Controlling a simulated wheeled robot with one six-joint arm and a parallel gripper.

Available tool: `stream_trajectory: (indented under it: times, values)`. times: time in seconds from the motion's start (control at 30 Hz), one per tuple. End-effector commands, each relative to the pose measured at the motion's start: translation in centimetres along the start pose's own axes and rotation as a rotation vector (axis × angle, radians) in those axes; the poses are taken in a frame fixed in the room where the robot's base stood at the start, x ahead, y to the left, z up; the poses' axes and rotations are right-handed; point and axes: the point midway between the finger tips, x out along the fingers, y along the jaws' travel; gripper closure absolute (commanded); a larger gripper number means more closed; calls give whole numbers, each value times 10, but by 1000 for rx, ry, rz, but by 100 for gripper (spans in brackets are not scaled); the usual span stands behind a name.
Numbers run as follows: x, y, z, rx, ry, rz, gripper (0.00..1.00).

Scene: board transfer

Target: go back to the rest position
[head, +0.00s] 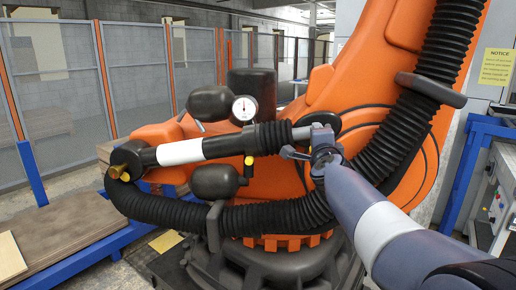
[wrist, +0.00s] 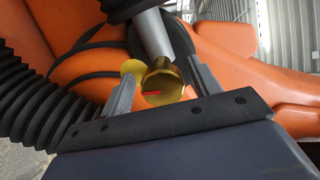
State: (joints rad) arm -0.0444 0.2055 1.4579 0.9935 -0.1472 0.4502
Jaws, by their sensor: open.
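My gripper (head: 296,152) is in the middle of the head view, at the end of my blue-grey and white arm, in front of the big orange industrial robot (head: 375,75). In the wrist view my gripper (wrist: 163,82) has its two grey fingers spread apart. A round brass-coloured part (wrist: 165,86) with a red mark shows between the fingers, at the end of a pale rod (wrist: 155,35). I cannot tell whether the fingers touch it. No object is seen held.
A thick black corrugated hose (head: 410,110) runs close by my arm. A pressure gauge (head: 244,108) and dark round canisters (head: 210,101) are left of my gripper. Mesh fencing (head: 135,75) stands behind. A stack of boards (head: 65,232) lies on the left, and a blue frame (head: 465,170) on the right.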

Motion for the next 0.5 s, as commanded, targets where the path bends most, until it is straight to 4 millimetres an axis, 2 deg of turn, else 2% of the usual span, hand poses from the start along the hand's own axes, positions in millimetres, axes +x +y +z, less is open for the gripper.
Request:
stream_trajectory:
  times: [0.03,0.5]
  values:
    - [-1,-6,-1,-57,0,5,41]
    - [-1,-5,-1,-576,0,46,41]
